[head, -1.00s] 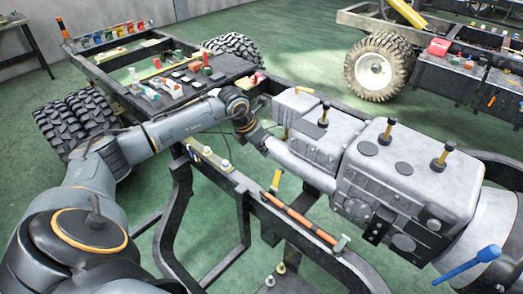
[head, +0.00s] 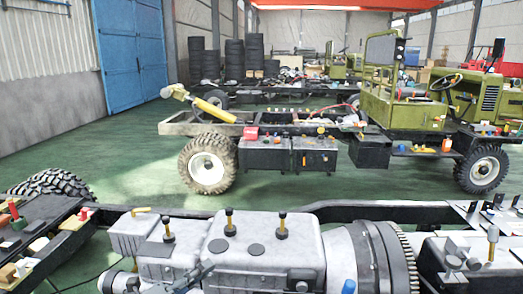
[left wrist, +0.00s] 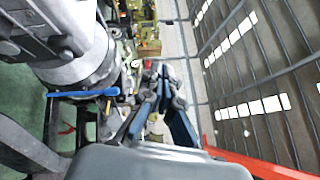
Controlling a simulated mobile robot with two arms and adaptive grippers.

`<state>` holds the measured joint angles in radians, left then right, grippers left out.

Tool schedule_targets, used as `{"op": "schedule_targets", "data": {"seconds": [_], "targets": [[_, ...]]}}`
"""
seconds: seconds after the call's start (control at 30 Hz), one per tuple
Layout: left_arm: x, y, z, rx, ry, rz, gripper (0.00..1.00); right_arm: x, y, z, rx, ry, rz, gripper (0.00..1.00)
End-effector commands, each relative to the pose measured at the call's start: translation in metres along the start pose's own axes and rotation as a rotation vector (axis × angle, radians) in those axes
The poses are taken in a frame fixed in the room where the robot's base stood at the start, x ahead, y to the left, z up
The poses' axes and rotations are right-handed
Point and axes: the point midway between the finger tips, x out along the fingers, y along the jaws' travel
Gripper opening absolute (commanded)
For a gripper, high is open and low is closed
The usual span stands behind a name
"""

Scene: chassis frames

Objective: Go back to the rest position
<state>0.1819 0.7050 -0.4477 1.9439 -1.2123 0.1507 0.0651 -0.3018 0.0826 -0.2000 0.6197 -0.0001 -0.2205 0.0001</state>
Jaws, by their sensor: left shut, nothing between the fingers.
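My left gripper (head: 197,275) shows as dark fingers at the bottom edge of the head view, in front of the grey engine and gearbox block (head: 262,250). In the left wrist view the fingers of my left gripper (left wrist: 165,78) come together at their tips, shut with nothing between them. The grey block also shows there at upper left (left wrist: 65,35), apart from the fingers. My right gripper is in neither view.
The near chassis frame (head: 340,205) runs behind the block. A blue-handled tool (left wrist: 97,92) lies beside the block. A tray of small parts (head: 25,245) is at left. Green floor separates this chassis from another with a white-rimmed wheel (head: 208,168).

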Motion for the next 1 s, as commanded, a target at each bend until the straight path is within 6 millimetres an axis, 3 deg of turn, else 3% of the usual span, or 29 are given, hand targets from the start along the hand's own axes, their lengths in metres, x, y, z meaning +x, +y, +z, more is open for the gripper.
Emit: {"op": "schedule_targets", "data": {"seconds": [0.07, 0.17, 0.27, 0.33, 0.43, 0.6, 0.8, 1.0], "targets": [[-0.011, -0.008, 0.01, -0.223, -0.194, -0.056, 0.0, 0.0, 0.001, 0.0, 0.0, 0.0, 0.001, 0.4], [-0.038, 0.004, 0.029, -0.497, -0.447, -0.065, 0.0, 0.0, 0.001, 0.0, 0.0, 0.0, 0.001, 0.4], [-0.077, 0.038, 0.034, -0.774, -0.697, -0.004, 0.0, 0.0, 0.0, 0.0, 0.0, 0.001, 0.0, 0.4], [-0.11, 0.068, 0.024, -0.961, -0.863, 0.075, 0.0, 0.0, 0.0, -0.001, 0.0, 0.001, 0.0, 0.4], [-0.16, 0.109, -0.009, -1.208, -1.073, 0.234, 0.0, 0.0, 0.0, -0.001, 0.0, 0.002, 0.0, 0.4], [-0.218, 0.142, -0.075, -1.474, -1.278, 0.485, 0.0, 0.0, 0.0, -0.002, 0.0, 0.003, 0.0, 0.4], [-0.261, 0.149, -0.14, -1.663, -1.396, 0.729, 0.0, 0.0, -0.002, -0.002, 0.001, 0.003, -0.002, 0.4], [-0.294, 0.141, -0.197, -1.799, -1.46, 0.956, 0.0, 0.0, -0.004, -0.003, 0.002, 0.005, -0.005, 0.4]]}}
